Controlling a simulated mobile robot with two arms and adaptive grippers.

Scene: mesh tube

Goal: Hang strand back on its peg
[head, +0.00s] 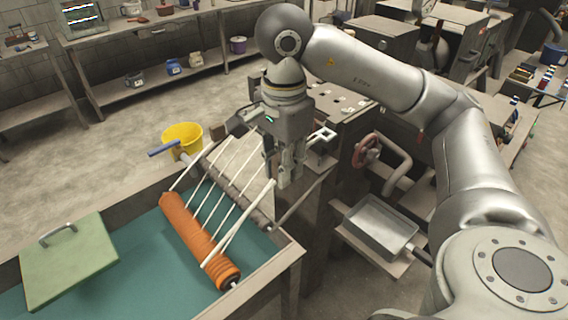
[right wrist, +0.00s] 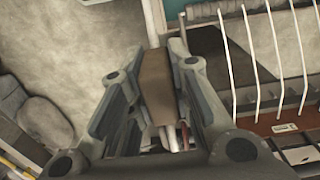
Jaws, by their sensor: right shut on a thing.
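An orange ribbed roller (head: 192,232) lies slanted over the teal-lined tray. Several white strands (head: 212,183) run from it up to a grey bar (head: 240,188); they also show in the right wrist view (right wrist: 279,55). One thicker-looking strand (head: 240,226) leaves the roller's near end and rises apart from the others to my right gripper (head: 284,178). In the right wrist view this strand (right wrist: 152,20) runs to a brown block (right wrist: 157,84) between the closed fingers. The block hides where the strand is gripped. I cannot make out the free peg. My left gripper is out of view.
A green lid-like board (head: 68,262) with a handle lies on the tray's left. A red handwheel (head: 366,151) and a metal pan (head: 374,226) are right of the gripper.

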